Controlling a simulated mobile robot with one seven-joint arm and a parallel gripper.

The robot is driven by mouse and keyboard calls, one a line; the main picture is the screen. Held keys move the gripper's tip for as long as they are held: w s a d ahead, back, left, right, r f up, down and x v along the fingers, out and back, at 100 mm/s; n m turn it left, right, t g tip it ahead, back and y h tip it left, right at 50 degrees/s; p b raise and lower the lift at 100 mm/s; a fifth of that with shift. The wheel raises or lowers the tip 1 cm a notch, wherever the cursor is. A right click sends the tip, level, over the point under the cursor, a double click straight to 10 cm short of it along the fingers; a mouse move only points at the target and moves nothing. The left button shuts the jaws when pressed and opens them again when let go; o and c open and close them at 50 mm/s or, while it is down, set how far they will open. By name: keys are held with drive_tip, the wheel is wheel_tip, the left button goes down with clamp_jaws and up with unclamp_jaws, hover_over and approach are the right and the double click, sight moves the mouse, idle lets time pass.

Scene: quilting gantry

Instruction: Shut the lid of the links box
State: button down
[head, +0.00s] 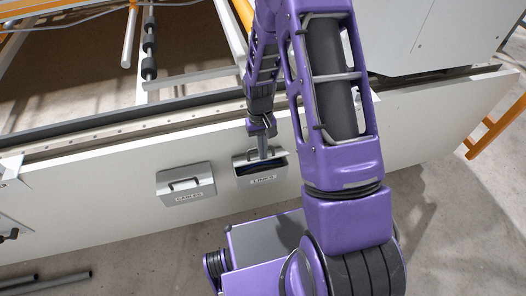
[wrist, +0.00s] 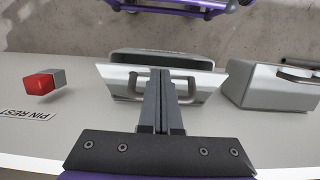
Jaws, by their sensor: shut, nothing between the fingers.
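The links box (head: 262,181) is mounted on the pale panel, its front labelled LINKS. In the head view a dark opening shows above the label, so its lid (head: 281,155) stands at least partly open. In the wrist view the box (wrist: 130,55) is seen upside down, with the grey lid (wrist: 205,83) and its handle (wrist: 189,88) towards me. My gripper (head: 264,157) is shut and empty, right at the lid. In the wrist view its fingers (wrist: 160,73) cover the middle of the handle and lid; I cannot tell whether they touch.
A second grey box (head: 187,185) with a handle and a shut lid hangs to the left; it also shows in the wrist view (wrist: 265,88). A red and grey block (wrist: 42,84) sits beside a PIN REST label (wrist: 28,114). Concrete floor lies below the panel.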

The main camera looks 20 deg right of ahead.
drive_tip(key=shift+s+f+b, duration=1.35)
drive_tip(key=shift+s+f, duration=0.45)
drive_tip(key=shift+f, duration=0.3)
